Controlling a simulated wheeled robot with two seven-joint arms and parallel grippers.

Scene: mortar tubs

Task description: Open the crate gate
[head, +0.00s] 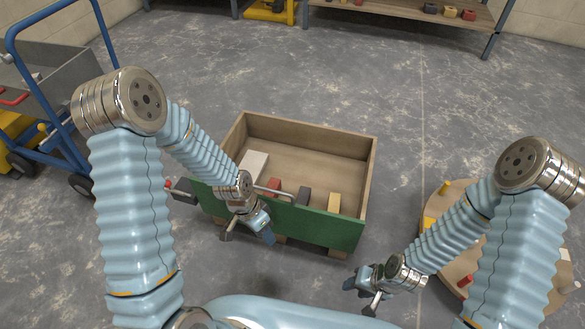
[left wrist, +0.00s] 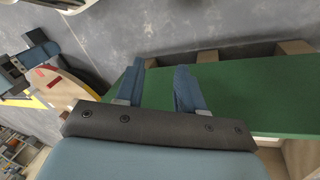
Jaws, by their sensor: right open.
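The wooden crate (head: 310,137) stands on the floor in the middle of the head view. Its green gate (head: 328,229) is upright and closes the near side. The gate also fills the right of the left wrist view (left wrist: 262,92). My left gripper (head: 248,232) is at the near side of the gate, left of its middle. Its two fingers (left wrist: 162,88) are apart with nothing visible between them; whether they touch the gate I cannot tell. A grey bar (head: 275,193) shows at the gate's top edge, partly hidden by my left wrist. My right gripper (head: 361,293) is open and empty, right of the crate.
Several blocks lie inside the crate, including a yellow one (head: 334,202) and a pale one (head: 254,164). A round wooden top (head: 432,210) with small items is at the right. A blue trolley (head: 45,150) stands left, a shelf (head: 420,17) behind. Floor behind the crate is clear.

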